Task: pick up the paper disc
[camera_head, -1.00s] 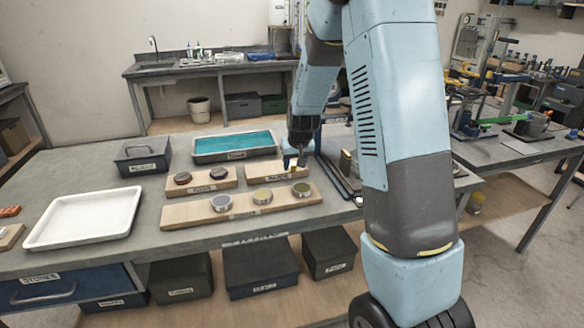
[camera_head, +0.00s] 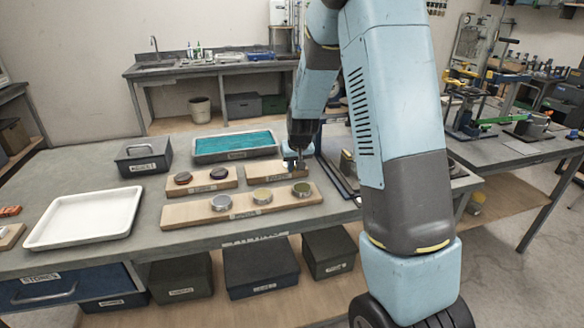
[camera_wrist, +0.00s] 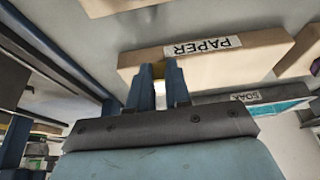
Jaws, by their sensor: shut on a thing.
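My gripper (camera_head: 295,164) is down at the wooden block labelled PAPER (camera_wrist: 205,60), behind the long wooden board. In the wrist view its two blue fingers (camera_wrist: 160,72) stand close together at the edge of that block, with a small gap between them. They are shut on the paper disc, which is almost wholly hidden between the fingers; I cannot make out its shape. In the head view the fingers and block are partly hidden by the wrist.
A long board (camera_head: 240,207) with three round tins stands in front. A white tray (camera_head: 84,218), a lidded grey box (camera_head: 142,157) and a teal-filled tray (camera_head: 234,143) are around.

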